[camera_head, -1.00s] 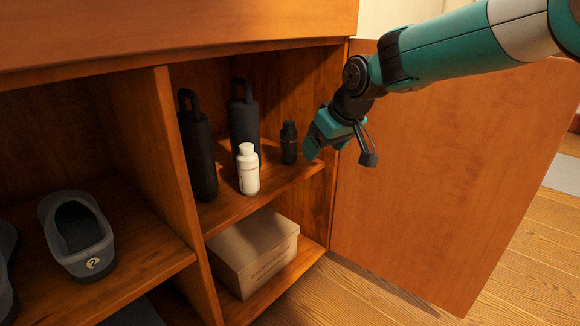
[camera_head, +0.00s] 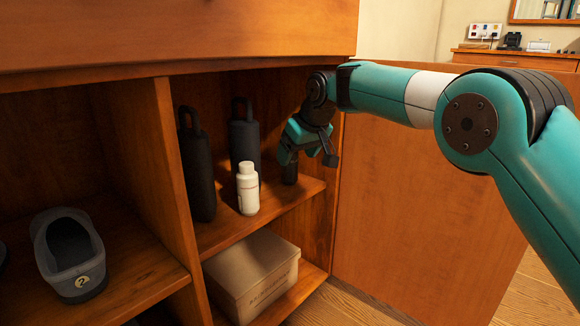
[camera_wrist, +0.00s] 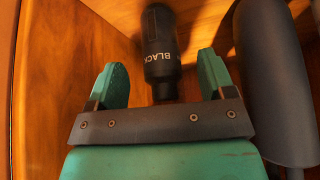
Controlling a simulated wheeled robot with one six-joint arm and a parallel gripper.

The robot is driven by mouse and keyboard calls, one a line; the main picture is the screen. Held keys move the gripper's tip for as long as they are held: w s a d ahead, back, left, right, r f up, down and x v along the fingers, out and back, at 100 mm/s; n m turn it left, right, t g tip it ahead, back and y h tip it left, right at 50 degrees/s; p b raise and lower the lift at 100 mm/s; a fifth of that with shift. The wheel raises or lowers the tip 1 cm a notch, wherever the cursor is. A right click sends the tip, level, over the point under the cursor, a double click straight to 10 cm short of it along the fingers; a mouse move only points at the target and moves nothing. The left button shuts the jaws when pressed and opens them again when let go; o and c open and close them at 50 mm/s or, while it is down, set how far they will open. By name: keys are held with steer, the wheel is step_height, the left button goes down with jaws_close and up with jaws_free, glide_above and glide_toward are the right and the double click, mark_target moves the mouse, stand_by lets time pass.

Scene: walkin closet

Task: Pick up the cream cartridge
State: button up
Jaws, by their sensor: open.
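A small white bottle with a white cap (camera_head: 248,188), the only cream-like container I see, stands upright on the upper right shelf, in front of a tall dark bottle. My gripper (camera_head: 309,156) is open, to the right of the white bottle and apart from it. A small black bottle (camera_head: 290,172) is partly hidden behind my gripper. In the wrist view, the black bottle (camera_wrist: 161,50), with "BLACK" lettering, shows between and beyond my open fingers (camera_wrist: 163,78). I cannot tell whether they touch it. The white bottle is not in the wrist view.
Two tall dark handled bottles (camera_head: 197,165) (camera_head: 244,140) stand left of my gripper; one fills the right of the wrist view (camera_wrist: 272,85). A cardboard box (camera_head: 252,276) sits below. The open door (camera_head: 410,220) is at right, a shoe (camera_head: 70,255) at left.

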steer(key=shift+w+a+f+b, duration=0.1)
steer(key=shift+w+a+b, duration=0.4)
steer(key=shift+w+a, duration=0.45)
steer(key=shift+w+a+f, duration=0.1)
steer(key=shift+w+f, duration=0.25)
steer(key=shift+f, duration=0.1)
steer(key=c, duration=1.1)
